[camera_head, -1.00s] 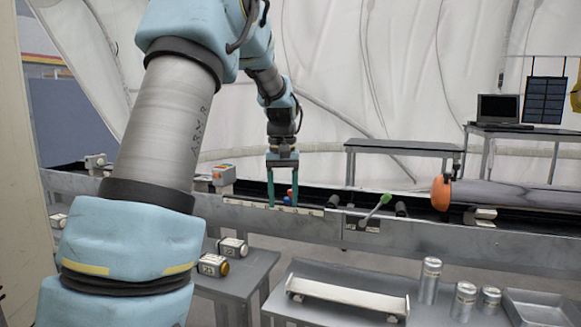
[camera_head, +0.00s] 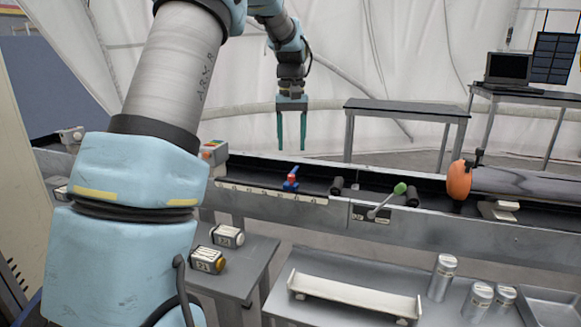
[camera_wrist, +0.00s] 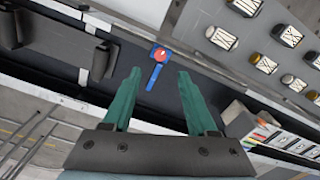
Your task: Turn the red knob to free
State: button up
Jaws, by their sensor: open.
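The red knob (camera_head: 293,171) sits on a small blue base with a blue handle (camera_head: 290,186), in the dark channel of the long grey rail. In the wrist view the round red knob (camera_wrist: 163,56) lies beyond the fingertips and between their lines, with the blue handle (camera_wrist: 153,76) pointing back toward my gripper. My gripper (camera_head: 291,146) has two green fingers, pointing down, spread apart and empty. It is above the rail, apart from the knob. The fingers also show in the wrist view (camera_wrist: 158,72). Any marking on the knob is too small to read.
A green-tipped lever (camera_head: 386,203) and black rollers stand right of the knob on the rail (camera_head: 420,224). An orange-ended cylinder (camera_head: 460,180) lies farther right. A box of coloured items (camera_head: 214,153) stands to the left. Metal cans (camera_head: 443,278) stand on the front tray.

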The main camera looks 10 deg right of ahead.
aim_at(291, 175)
notch_tip(291, 175, down, 9)
jog(key=shift+r+p, duration=0.15)
jog(key=shift+p, duration=0.4)
jog(key=shift+c, duration=0.2)
grip_shut()
